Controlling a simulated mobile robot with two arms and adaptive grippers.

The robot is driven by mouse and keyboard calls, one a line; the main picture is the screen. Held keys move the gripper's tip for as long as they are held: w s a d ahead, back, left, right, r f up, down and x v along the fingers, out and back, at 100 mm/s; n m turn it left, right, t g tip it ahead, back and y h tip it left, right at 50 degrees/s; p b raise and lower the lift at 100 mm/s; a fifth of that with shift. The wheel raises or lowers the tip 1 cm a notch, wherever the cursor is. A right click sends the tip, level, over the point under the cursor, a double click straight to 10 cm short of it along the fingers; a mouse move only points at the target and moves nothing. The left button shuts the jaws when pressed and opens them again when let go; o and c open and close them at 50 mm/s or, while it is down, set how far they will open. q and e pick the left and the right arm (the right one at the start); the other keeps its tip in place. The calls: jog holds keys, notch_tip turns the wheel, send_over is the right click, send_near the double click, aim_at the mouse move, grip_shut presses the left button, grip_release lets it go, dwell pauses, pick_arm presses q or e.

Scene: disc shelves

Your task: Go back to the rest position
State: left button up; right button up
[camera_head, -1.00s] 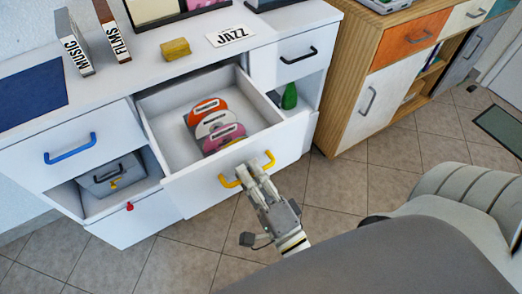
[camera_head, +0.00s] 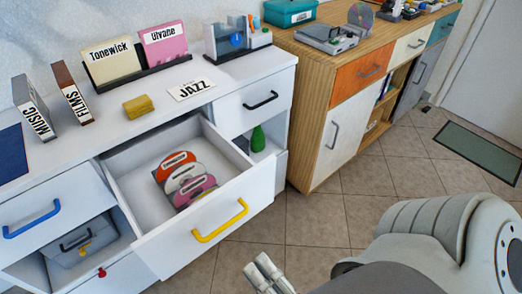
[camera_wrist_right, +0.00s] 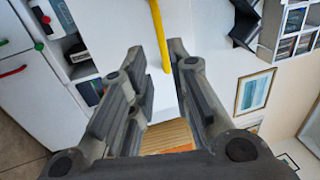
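My right gripper (camera_head: 262,266) is at the bottom edge of the head view, apart from the open drawer. In the right wrist view its two fingers (camera_wrist_right: 158,50) are spread with nothing held between them. The yellow handle (camera_head: 221,222) is on the front of the open white drawer (camera_head: 190,246); it also shows beyond the fingertips in the right wrist view (camera_wrist_right: 161,38). Several discs, orange, white and pink (camera_head: 186,180), lie in the drawer. My left gripper is not in view.
The white cabinet top (camera_head: 120,128) holds a yellow block (camera_head: 138,107), a JAZZ label (camera_head: 191,90) and record stands. A wooden cabinet (camera_head: 310,105) stands to the right. Floor (camera_head: 310,215) is clear between the cabinets and me.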

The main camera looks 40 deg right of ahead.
jog(key=w+a+f+n+g+y, duration=0.25)
jog(key=f+n, duration=0.35)
jog(key=f, duration=0.3)
jog(key=w+a+f+n+g+y, duration=0.2)
jog(key=f+n+g, duration=0.3)
jog(key=f, duration=0.5)
jog(key=s+d+f+n+g+h, duration=0.1)
jog(key=d+f+n+g+h, duration=0.2)
jog(key=f, duration=0.7)
jog(key=s+d+f+n+g, duration=0.1)
jog(key=d+f+n+g, duration=0.25)
jog(key=f, duration=0.55)
jog(key=s+d+f+n+g+h, duration=0.2)
jog(key=s+d+f+g, duration=0.1)
jog(key=s+f+g, duration=0.15)
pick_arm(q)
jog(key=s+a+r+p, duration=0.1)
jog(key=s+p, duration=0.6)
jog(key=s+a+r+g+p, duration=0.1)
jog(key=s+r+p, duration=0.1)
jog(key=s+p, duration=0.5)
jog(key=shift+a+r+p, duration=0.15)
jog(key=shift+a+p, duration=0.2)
pick_arm(e)
jog(key=s+d+r, duration=0.1)
jog(key=s, duration=0.6)
jog(key=s+d+r, duration=0.2)
jog(key=s, duration=0.4)
jog(key=shift+s+r, duration=0.15)
jog(key=shift+s, duration=0.2)
